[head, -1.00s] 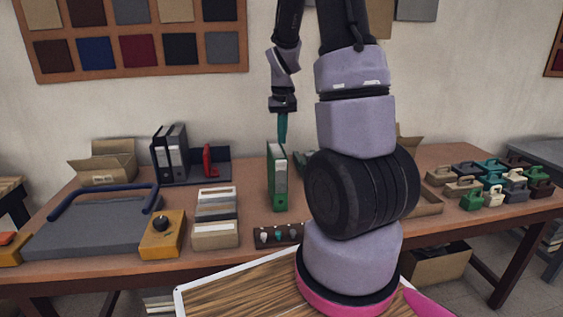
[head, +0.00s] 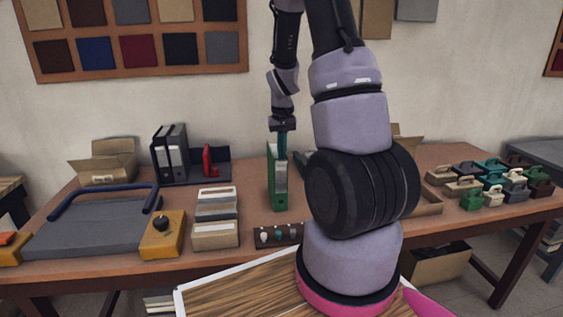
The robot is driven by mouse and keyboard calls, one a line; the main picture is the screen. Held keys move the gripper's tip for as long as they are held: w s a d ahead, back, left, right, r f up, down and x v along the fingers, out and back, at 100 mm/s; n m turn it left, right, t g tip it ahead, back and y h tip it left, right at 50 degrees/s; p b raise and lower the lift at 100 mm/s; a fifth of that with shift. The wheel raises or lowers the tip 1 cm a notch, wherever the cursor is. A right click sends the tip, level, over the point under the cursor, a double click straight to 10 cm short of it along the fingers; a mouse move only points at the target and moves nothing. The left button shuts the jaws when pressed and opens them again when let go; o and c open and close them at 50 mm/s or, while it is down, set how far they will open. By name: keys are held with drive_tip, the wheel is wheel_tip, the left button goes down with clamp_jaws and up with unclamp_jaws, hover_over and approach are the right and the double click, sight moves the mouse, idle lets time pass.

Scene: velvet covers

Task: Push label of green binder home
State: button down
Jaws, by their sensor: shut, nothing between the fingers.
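The green binder (head: 279,193) stands upright near the middle of the table, with a pale label strip on its spine facing me. My gripper (head: 282,157) is shut and points straight down at the top of the binder, overlapping its upper part in the picture. I cannot tell whether the fingertips touch the binder or its label, or are in front of or behind it. How far the label sits in its holder is too small to tell.
Grey binders (head: 170,153) and a red tool (head: 209,160) stand at the back left. A box of cards (head: 216,218) is left of the green binder, and a small dark tray (head: 279,234) is in front.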

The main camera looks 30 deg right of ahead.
sight(282, 162)
wheel_tip(282, 162, down, 4)
drive_tip(key=shift+r, duration=0.15)
drive_tip(key=s, duration=0.2)
drive_tip(key=r, duration=0.1)
drive_tip(key=shift+s+a, duration=0.4)
wheel_tip(282, 162, up, 11)
drive_tip(key=s, duration=0.1)
drive_tip(key=shift+a, duration=0.15)
drive_tip(key=shift+f, duration=0.1)
idle(0.5)
drive_tip(key=s+a+r+t+y, duration=0.1)
drive_tip(key=s+a+r+t, duration=0.2)
drive_tip(key=s+a+r, duration=0.3)
drive_tip(key=s+a+r+m+t+y, duration=0.1)
drive_tip(key=s+a+r+t, duration=0.2)
drive_tip(key=s+a+r, duration=0.3)
drive_tip(key=a+v, duration=0.1)
drive_tip(key=v, duration=0.7)
drive_tip(key=shift+a+r, duration=0.25)
drive_tip(key=shift+r, duration=0.35)
